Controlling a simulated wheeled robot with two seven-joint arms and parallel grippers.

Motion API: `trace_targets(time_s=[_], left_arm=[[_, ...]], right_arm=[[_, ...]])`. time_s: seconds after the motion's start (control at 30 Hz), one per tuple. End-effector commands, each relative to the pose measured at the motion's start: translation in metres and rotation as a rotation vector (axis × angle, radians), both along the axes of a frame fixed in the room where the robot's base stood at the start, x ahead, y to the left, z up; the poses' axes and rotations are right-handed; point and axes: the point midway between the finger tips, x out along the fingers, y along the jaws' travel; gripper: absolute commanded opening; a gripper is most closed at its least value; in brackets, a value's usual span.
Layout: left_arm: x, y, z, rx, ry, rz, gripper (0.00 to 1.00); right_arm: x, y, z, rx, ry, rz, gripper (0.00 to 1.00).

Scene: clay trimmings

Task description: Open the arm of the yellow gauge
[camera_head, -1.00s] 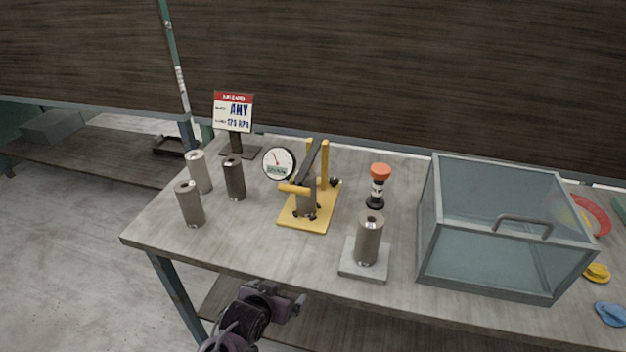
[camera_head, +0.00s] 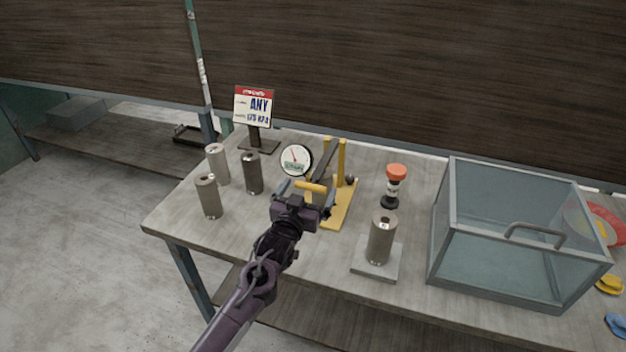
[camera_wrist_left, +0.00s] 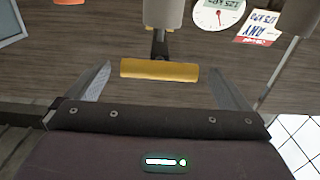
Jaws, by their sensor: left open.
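The yellow gauge has a yellow base (camera_head: 342,210), yellow uprights (camera_head: 340,160) and a dark arm (camera_head: 322,161) with a yellow crossbar handle (camera_head: 311,188). A round white dial (camera_head: 296,160) stands at its left. My left gripper (camera_head: 307,190) is open at the front of the gauge, its fingers on either side of the handle. In the left wrist view, the handle (camera_wrist_left: 160,70) lies crosswise between the two spread fingers, a little beyond the palm and apart from both. My gripper hides part of the base. My right gripper is not in view.
Metal cylinders (camera_head: 209,197) stand left of the gauge, by a sign (camera_head: 254,106). To the right are an orange-topped bottle (camera_head: 394,186), a cylinder (camera_head: 381,238) on a square plate (camera_head: 376,269) and a glass box (camera_head: 520,285).

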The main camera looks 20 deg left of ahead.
Motion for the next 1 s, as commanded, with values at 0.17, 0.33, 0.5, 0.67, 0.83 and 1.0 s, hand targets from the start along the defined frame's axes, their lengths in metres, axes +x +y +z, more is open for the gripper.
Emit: trace_targets(time_s=[0.17, 0.33, 0.5, 0.67, 0.83, 1.0], left_arm=[[0.026, -0.001, 0.002, 0.0, 0.001, 0.0, 1.0], [0.038, -0.002, 0.0, 0.0, 0.003, 0.0, 1.0], [0.041, -0.002, 0.0, 0.0, 0.002, -0.001, 1.0], [0.04, -0.002, 0.0, 0.0, 0.002, 0.0, 0.99], [0.04, -0.002, -0.001, 0.0, 0.003, 0.0, 0.76], [0.04, -0.002, -0.001, 0.0, 0.003, 0.0, 0.54]], right_arm=[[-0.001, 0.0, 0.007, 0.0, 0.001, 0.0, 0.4], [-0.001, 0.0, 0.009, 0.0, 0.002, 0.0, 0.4], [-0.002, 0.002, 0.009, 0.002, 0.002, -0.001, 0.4], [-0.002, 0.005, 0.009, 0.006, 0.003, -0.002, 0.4], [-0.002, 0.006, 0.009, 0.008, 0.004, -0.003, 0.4], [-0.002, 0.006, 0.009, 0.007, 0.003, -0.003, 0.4]])
